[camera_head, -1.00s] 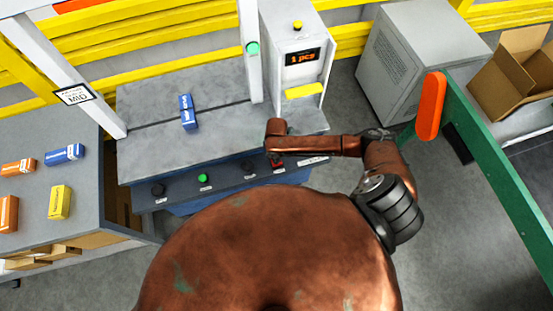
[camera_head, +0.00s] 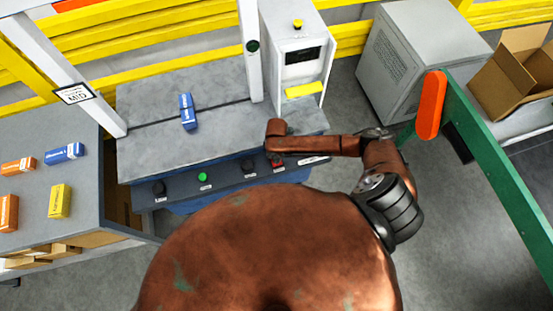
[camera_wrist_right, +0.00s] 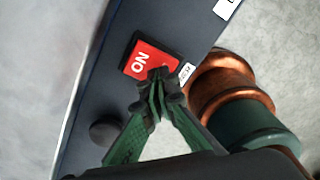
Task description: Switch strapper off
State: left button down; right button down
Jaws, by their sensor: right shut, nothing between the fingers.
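The strapper (camera_head: 215,92) is a grey-topped table with an arch and a dark blue front panel. Its red switch (camera_wrist_right: 150,60) with white lettering, apparently "ON" turned around, sits on that panel in the right wrist view; it shows in small part in the head view (camera_head: 277,163). My right gripper (camera_wrist_right: 158,80) is shut and empty, its green fingertips at the edge of the switch, seemingly touching it. In the head view my wrist partly covers this spot. The display (camera_head: 299,57) and the round lamp (camera_head: 253,46) on the arch are dark. My left gripper is out of view.
Black knobs (camera_head: 159,188) and a green button (camera_head: 202,177) line the panel. A blue box (camera_head: 187,111) lies on the strapper top. A table with small boxes (camera_head: 60,201) stands left. A green frame (camera_head: 500,170) and an open carton (camera_head: 510,75) are on the right.

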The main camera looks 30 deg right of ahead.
notch_tip(320, 180, up, 8)
jog(key=p, duration=0.7)
jog(key=shift+r, duration=0.15)
jog(key=shift+a, duration=0.1)
